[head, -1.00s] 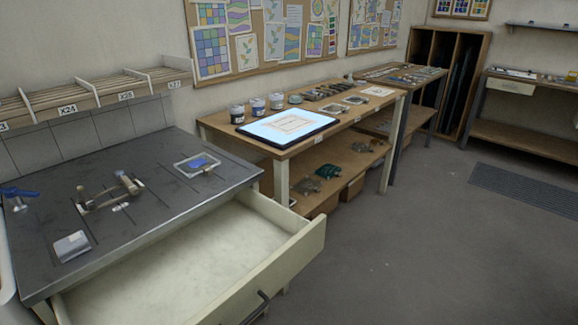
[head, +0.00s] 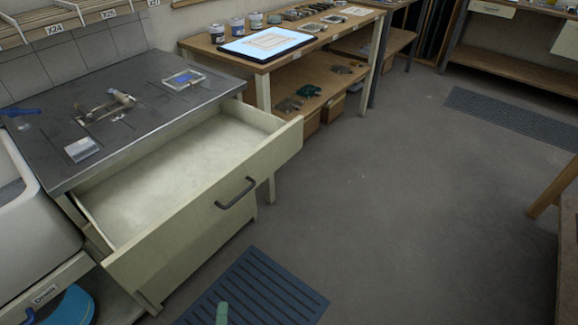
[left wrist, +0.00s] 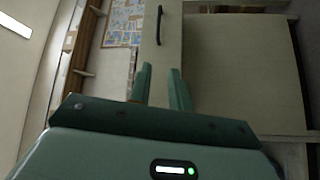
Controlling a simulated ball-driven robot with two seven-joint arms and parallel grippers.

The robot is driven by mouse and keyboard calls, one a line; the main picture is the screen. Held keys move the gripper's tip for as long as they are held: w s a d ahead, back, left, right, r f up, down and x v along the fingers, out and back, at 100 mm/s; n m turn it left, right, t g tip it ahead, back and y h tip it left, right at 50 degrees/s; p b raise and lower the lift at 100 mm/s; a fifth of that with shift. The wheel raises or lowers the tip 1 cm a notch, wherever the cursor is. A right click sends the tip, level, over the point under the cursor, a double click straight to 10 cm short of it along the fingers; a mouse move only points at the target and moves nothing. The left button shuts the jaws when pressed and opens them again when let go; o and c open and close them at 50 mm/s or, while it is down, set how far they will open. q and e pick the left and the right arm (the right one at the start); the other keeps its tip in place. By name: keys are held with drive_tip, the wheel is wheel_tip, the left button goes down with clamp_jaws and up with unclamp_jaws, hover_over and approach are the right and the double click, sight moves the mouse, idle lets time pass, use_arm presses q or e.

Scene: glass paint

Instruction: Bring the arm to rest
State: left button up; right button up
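My left gripper (left wrist: 160,75) is open in the left wrist view, with a gap between its two green fingers and nothing in it. The drawer's dark handle (left wrist: 159,26) shows beyond the fingertips, apart from them. In the head view only a green piece of the left gripper (head: 222,313) shows at the bottom edge. The cream drawer (head: 205,215) stands pulled out, empty inside, and its handle (head: 236,193) is free. My right gripper is in neither view.
The grey bench top (head: 60,125) holds a clear tray (head: 184,79), a small block (head: 81,149) and a brass-ended tool (head: 107,106). A white sink (head: 35,235) is at the left. A blue slatted mat (head: 262,290) lies on the floor. The middle floor is clear.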

use_arm(q)
drive_tip(key=a+f+m+g+h, duration=0.1)
drive_tip(key=a+m+h, duration=0.55)
drive_tip(key=a, duration=0.95)
drive_tip(key=s+a+f+m+g+y, duration=0.2)
drive_tip(key=s+a+f+m+g, duration=0.3)
drive_tip(key=f, duration=0.3)
drive_tip(key=s+a+f+m+g+y, duration=0.35)
drive_tip(key=a+f+m, duration=0.2)
drive_tip(key=f, duration=0.35)
drive_tip(key=s+a+f+m+g+y, duration=0.25)
drive_tip(key=s+a+g, duration=0.25)
drive_tip(key=s+a, duration=0.55)
drive_tip(key=s+a+f+m+g+y, duration=0.2)
drive_tip(key=s+a+g+y, duration=0.15)
drive_tip(key=s+a, duration=0.7)
drive_tip(key=s+d+f+n+h, duration=0.1)
drive_tip(key=s+d+f+h, duration=0.1)
drive_tip(key=d, duration=1)
drive_tip(key=s+d+f+g+h, duration=0.1)
drive_tip(key=d+f, duration=0.3)
drive_tip(key=d, duration=0.8)
drive_tip(key=s+d+f+n+h, duration=0.1)
drive_tip(key=s+d+f+h, duration=0.1)
drive_tip(key=d, duration=1)
drive_tip(key=shift+s+d+f+n+g+h, duration=0.3)
drive_tip(key=shift+s+f+n, duration=0.05)
drive_tip(key=shift+s+f, duration=0.15)
